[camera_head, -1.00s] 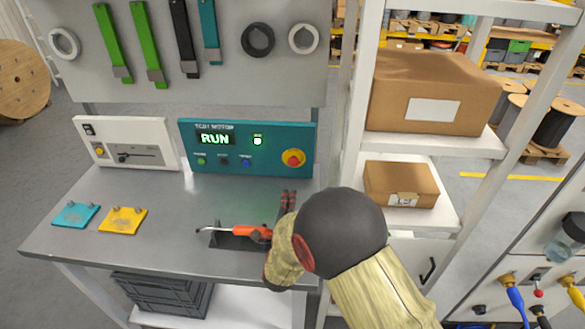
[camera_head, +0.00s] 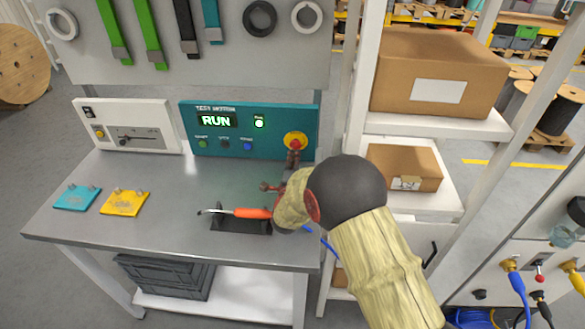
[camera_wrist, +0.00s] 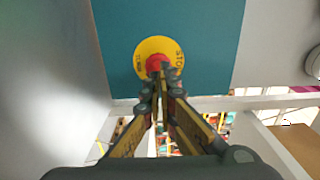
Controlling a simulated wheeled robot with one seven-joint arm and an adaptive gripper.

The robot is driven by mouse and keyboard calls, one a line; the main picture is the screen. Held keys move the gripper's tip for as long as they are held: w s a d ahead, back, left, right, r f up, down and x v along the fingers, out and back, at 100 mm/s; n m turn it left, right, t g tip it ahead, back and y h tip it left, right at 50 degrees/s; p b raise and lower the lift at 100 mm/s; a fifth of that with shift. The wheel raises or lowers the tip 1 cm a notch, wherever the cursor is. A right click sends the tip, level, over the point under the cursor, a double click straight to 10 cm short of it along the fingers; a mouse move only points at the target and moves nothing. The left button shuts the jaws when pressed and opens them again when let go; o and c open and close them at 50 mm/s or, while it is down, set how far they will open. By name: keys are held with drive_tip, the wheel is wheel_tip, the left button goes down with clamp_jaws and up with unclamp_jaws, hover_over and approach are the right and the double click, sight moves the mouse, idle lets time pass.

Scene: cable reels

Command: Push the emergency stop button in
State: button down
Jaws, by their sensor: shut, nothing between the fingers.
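The emergency stop button is a red cap on a round yellow plate (camera_head: 295,140) at the right end of the teal test panel (camera_head: 262,118). The panel display reads RUN, with a green light lit beside it. In the wrist view the red button (camera_wrist: 157,63) sits straight ahead, its lower part covered by my fingertips. My gripper (camera_wrist: 163,75) is shut and empty, its tips pointing at the button. In the head view my gripper (camera_head: 292,160) is just below and in front of the button. I cannot tell whether the tips touch it.
An orange-handled tool (camera_head: 245,212) lies on a dark holder on the bench. Teal (camera_head: 77,197) and yellow (camera_head: 125,203) plates lie at the left. A white control box (camera_head: 128,126) stands left of the panel. A shelf with cardboard boxes (camera_head: 440,75) is at the right.

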sight(295, 145)
drive_tip(key=shift+w, duration=1.3)
